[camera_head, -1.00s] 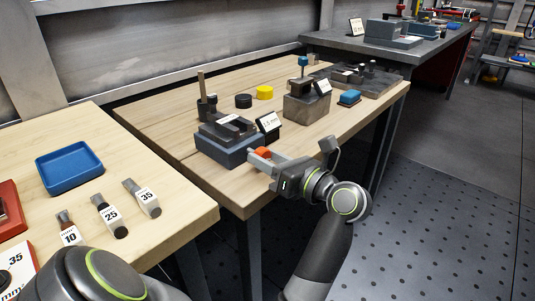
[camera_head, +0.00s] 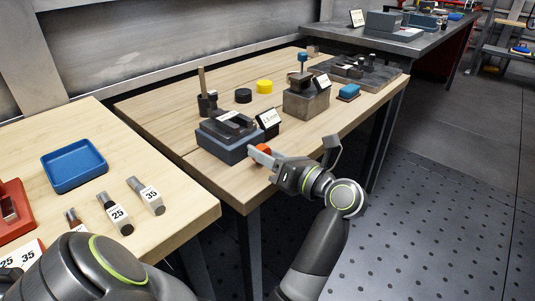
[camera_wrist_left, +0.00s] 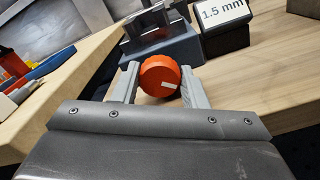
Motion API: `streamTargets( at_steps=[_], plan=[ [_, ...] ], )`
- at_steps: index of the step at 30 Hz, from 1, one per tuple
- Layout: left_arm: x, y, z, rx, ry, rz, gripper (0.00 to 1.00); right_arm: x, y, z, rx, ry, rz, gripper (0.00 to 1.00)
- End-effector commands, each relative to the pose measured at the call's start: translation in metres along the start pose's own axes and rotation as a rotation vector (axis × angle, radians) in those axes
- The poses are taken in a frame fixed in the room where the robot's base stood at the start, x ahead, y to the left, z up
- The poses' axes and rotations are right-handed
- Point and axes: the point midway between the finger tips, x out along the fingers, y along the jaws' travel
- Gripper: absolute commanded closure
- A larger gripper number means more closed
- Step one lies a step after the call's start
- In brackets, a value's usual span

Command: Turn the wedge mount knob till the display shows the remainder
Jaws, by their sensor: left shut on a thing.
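The wedge mount (camera_head: 228,146) is a blue-grey block with dark metal parts on top, near the front edge of the middle bench. Its round orange knob (camera_head: 263,149) faces the bench's front edge. A display card (camera_head: 268,122) reading "1.5 mm" stands beside the mount; it also shows in the left wrist view (camera_wrist_left: 224,12). My left gripper (camera_head: 262,156) is shut on the knob. In the left wrist view the knob (camera_wrist_left: 159,73) sits between the two grey fingers, its white mark pointing right and slightly down. My right gripper is not in view.
Black and yellow discs (camera_head: 264,87) lie behind.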

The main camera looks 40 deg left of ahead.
Motion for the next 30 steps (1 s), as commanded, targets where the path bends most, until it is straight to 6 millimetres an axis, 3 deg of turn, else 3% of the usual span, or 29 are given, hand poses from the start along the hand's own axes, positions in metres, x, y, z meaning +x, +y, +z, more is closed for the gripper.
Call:
streamTargets(
  at_steps=[6,7,12,30],
  plan=[
    [-0.0001,-0.0001,0.0004,0.0,-0.001,0.0,0.84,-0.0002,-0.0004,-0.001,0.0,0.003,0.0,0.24],
    [-0.0001,-0.0001,0.0004,0.0,-0.001,0.0,0.6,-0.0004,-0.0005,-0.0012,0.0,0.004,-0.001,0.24],
    [-0.0001,-0.0001,0.0003,-0.001,-0.001,0.0,0.39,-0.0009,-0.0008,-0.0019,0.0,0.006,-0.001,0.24],
    [0.0,-0.0012,-0.0023,-0.033,0.0,-0.001,0.39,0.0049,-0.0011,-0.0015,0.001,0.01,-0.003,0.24]
  ],
)
